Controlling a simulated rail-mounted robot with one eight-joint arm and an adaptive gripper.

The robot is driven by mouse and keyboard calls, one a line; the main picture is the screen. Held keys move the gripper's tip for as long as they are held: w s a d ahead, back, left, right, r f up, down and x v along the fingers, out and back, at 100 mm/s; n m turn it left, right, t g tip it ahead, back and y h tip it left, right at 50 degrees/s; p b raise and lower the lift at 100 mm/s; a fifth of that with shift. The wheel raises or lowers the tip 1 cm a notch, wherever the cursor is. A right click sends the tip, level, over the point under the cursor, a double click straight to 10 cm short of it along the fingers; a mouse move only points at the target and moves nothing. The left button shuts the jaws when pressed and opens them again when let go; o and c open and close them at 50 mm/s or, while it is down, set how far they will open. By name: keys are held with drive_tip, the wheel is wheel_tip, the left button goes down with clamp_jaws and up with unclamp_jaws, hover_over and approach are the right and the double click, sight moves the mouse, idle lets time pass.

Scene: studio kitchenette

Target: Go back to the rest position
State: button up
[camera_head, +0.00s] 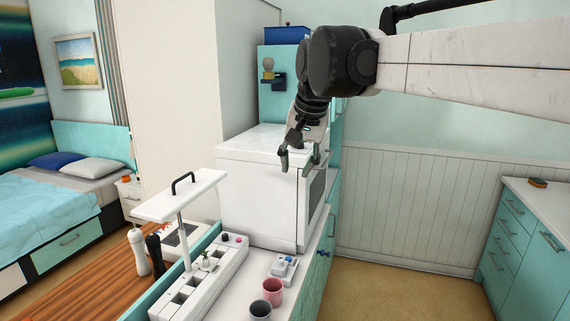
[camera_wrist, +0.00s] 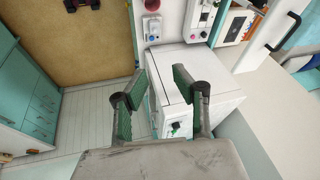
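My gripper (camera_head: 300,163) is in front of the white box-shaped appliance (camera_head: 258,185), near its upper front edge in the head view. Its two fingers are spread apart with nothing between them. In the wrist view my gripper (camera_wrist: 160,82) also shows its green-padded fingers apart, with the appliance (camera_wrist: 185,88) behind them. I cannot tell the exact gap between the fingers and the appliance.
A grey cup (camera_head: 260,309) and a pink cup (camera_head: 273,291) stand on the counter near a small white-and-blue device (camera_head: 284,267). A white organizer (camera_head: 200,283) with a raised shelf (camera_head: 180,195) stands left. Open floor (camera_head: 400,290) lies right, before teal drawers (camera_head: 512,235).

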drive_tip(key=s+d+f+t+b, duration=0.1)
drive_tip(key=s+d+f+b, duration=0.1)
drive_tip(key=s+d+f, duration=0.3)
drive_tip(key=s+d+f+n+t+h+b, duration=0.1)
drive_tip(key=s+d+f, duration=0.5)
drive_tip(key=s+f, duration=0.6)
drive_tip(key=s+d+f+n+t+b, duration=0.1)
drive_tip(key=s+d+f+b, duration=0.2)
drive_tip(key=s+d+f, duration=0.3)
drive_tip(key=s+f, duration=0.3)
drive_tip(key=s, duration=0.1)
drive_tip(key=shift+d+f+h, duration=0.2)
drive_tip(key=shift+f+h, duration=0.1)
drive_tip(key=shift+h, duration=0.1)
